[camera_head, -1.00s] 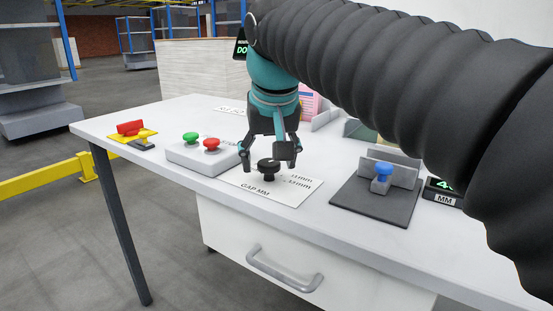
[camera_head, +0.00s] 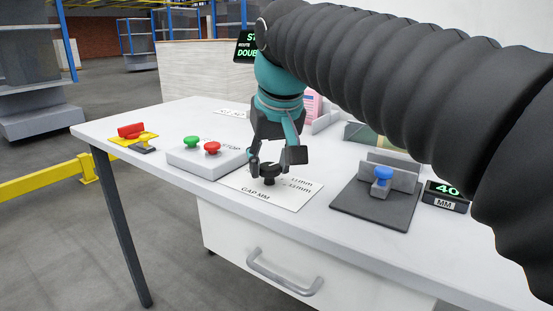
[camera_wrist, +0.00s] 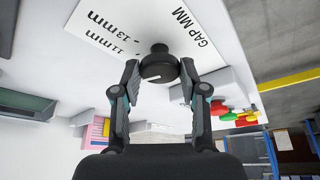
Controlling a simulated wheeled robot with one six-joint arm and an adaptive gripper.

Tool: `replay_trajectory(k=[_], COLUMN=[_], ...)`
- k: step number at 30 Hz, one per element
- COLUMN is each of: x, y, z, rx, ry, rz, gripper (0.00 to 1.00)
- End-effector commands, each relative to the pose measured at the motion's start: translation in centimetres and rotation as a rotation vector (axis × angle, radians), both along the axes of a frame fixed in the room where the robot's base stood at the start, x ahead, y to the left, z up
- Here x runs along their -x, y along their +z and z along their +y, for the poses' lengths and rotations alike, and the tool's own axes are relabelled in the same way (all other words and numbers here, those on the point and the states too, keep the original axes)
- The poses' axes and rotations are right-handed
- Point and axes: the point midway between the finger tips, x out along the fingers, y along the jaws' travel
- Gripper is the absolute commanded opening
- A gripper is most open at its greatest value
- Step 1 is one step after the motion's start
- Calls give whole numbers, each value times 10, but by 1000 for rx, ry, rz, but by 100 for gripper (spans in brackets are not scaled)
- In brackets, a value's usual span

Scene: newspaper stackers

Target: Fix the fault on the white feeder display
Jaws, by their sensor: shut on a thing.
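A black knob (camera_head: 269,175) stands on the white GAP MM plate (camera_head: 292,199), which has 11mm and 13mm marks. My gripper (camera_head: 273,163) points down over it, shut on the knob. In the wrist view the knob (camera_wrist: 158,66) sits between the two fingertips (camera_wrist: 158,72), with a pale pointer mark on its top. A dark display (camera_head: 246,47) at the back shows green text reading "ST", "ROUTE" and "DOUB", cut off by my arm. A small display (camera_head: 446,190) at the right reads 40 above an MM label.
A grey box with a green button (camera_head: 191,142) and a red button (camera_head: 212,148) is left of the plate. A red handle on a yellow base (camera_head: 134,134) is farther left. A drawer (camera_head: 230,230) is below the table.

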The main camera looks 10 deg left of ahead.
Motion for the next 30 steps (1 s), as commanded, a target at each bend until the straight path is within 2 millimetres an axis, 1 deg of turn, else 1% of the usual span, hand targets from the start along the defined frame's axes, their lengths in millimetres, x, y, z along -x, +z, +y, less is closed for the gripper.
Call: replay_trajectory(k=[18,24,30], x=[-3,-3,-3], y=[-1,-1,-1], z=[-3,-3,-2], rx=[-1,1,0], ry=[486,591,648], rz=[2,2,4], gripper=[8,8,8])
